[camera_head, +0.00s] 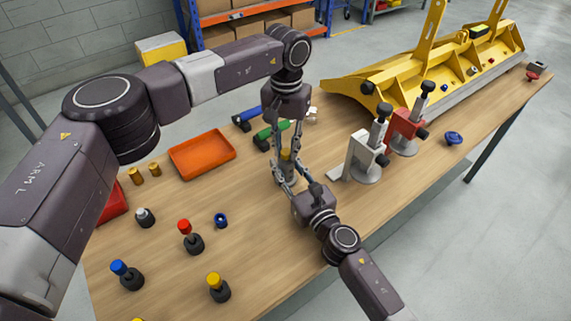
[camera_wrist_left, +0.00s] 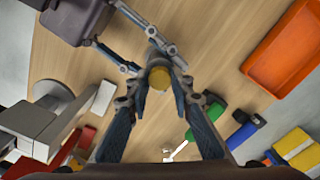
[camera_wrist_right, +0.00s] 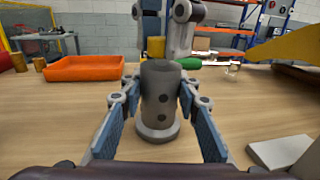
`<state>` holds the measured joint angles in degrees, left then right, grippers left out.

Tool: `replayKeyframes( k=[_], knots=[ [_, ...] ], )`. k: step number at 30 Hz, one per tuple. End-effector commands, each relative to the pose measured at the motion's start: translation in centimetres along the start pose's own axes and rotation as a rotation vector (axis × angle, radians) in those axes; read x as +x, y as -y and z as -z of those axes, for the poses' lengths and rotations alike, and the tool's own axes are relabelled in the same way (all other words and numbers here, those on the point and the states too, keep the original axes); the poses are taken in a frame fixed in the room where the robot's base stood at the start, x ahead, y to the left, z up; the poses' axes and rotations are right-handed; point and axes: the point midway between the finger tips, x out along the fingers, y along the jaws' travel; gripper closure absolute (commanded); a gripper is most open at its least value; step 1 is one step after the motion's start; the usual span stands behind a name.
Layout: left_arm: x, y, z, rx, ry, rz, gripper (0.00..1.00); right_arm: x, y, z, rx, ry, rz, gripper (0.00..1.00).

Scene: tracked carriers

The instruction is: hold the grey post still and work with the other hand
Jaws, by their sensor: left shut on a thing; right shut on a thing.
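The grey post (camera_wrist_right: 158,100) stands upright on the table, with a wider round base and dark holes in its side. My right gripper (camera_wrist_right: 157,112) is shut on it, one finger on each side. It also shows in the head view (camera_head: 290,178), coming in low from the front. A brass-yellow cylinder (camera_wrist_right: 156,47) sits at the top of the post; I cannot tell whether it is seated. My left gripper (camera_head: 287,145) points down from above and is shut on this cylinder, which also shows in the left wrist view (camera_wrist_left: 158,77). The fingers hide part of it.
An orange tray (camera_head: 202,153) and two loose brass cylinders (camera_head: 155,169) lie left. Green-handled (camera_head: 270,133) and blue-handled (camera_head: 246,118) items lie behind. Grey (camera_head: 365,150) and red (camera_head: 405,130) clamps stand close on the right. Several colour-topped knobs (camera_head: 190,240) stand at front left.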

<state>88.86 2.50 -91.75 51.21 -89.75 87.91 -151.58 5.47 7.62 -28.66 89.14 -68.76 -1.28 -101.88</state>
Motion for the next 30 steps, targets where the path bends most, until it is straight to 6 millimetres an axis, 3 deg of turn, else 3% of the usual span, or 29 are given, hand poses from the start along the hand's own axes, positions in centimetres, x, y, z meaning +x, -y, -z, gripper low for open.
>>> replayKeyframes(
  k=[5,14,30],
  knots=[
    [-0.2,0.12,0.12,-0.004,-0.004,0.001,0.62,-0.11,0.04,0.34,0.001,-0.006,0.001,1.0],
    [-0.06,0.03,0.04,-0.028,-0.001,0.0,0.62,-0.1,0.01,0.32,0.0,-0.005,0.001,1.0],
    [-0.02,0.0,0.01,-0.737,0.0,0.0,0.62,-0.07,0.0,0.27,0.001,-0.005,0.0,1.0]
  ],
)
